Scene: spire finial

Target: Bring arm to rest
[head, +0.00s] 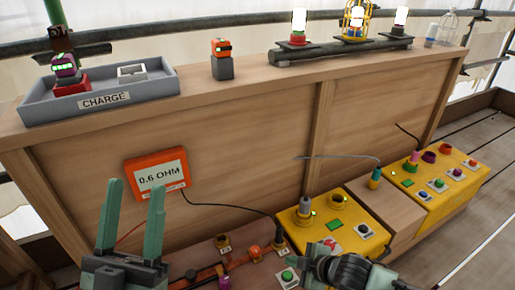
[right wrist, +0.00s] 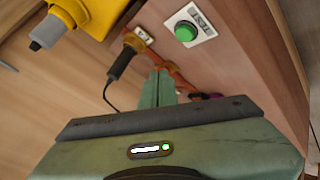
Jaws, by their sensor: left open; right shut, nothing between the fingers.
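My left gripper (head: 133,215) stands at the lower left of the head view, fingers pointing up, open and empty in front of the wooden panel. My right gripper (head: 316,262) is at the bottom middle, beside the green test button (head: 288,275). In the right wrist view its fingers (right wrist: 157,85) are together with nothing between them. The test button (right wrist: 185,31) shows there too, above and apart from the fingers. A black probe (right wrist: 122,62) with a cable is near the fingertips.
The orange 0.6 OHM meter (head: 158,173) is on the panel. Yellow boxes (head: 345,245) (head: 450,195) with buttons and knobs lie right of centre. A grey CHARGE tray (head: 150,90) and a row of lamps on a dark rail (head: 345,55) stand on the ledge.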

